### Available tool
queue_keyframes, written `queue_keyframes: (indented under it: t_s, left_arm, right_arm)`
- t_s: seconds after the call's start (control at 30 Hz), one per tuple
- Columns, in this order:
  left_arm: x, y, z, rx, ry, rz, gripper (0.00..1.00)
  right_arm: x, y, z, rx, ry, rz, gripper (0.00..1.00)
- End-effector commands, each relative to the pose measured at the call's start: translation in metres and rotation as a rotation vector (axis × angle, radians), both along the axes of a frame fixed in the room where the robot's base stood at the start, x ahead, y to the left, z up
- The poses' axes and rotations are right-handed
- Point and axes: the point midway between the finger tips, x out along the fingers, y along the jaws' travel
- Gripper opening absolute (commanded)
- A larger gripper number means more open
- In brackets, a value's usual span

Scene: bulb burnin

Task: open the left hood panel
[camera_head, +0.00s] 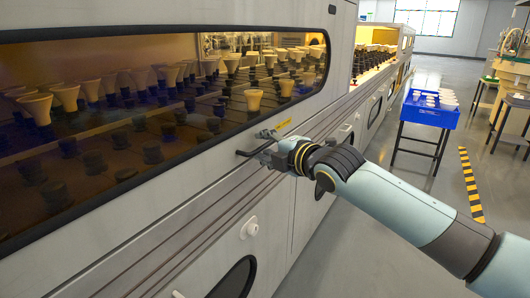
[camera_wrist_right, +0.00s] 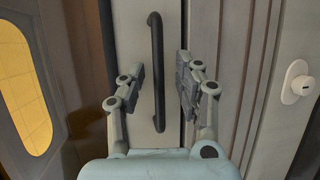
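The hood panel (camera_head: 195,168) is a pale grey panel with a long amber window (camera_head: 130,128), closed as far as I can see, filling the left of the head view. Its dark bar handle (camera_head: 246,153) is near the panel's lower right corner. In the right wrist view the handle (camera_wrist_right: 157,70) stands upright in the picture, between the two fingers. My right gripper (camera_head: 266,154) is open at the handle, one finger on each side of it. No firm contact shows. In the wrist view the gripper (camera_wrist_right: 160,78) has a clear gap around the bar. My left gripper is out of view.
A white round knob (camera_head: 250,228) sits on the lower cabinet face; a similar one shows in the wrist view (camera_wrist_right: 298,82). A blue crate (camera_head: 428,112) on a stand is at the right. Black-yellow floor tape (camera_head: 470,185) lies beyond my arm. Open grey floor lies between.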

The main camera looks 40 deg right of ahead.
Motion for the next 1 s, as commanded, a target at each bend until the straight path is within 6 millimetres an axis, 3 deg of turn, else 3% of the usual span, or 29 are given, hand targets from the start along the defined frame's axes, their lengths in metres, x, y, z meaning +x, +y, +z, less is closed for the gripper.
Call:
queue_keyframes:
  t_s: [0.3, 0.57, 1.0]
  left_arm:
    - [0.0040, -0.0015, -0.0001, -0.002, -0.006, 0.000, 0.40]
    - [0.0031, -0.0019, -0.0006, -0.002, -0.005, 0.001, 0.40]
    - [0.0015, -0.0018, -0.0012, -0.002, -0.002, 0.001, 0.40]
  right_arm:
    - [0.0035, 0.0001, 0.0001, 0.000, 0.000, 0.001, 0.33]
    - [0.0032, 0.0001, -0.0001, 0.000, 0.000, 0.000, 0.00]
    - [0.0033, 0.0000, 0.0001, -0.001, -0.001, 0.000, 0.00]
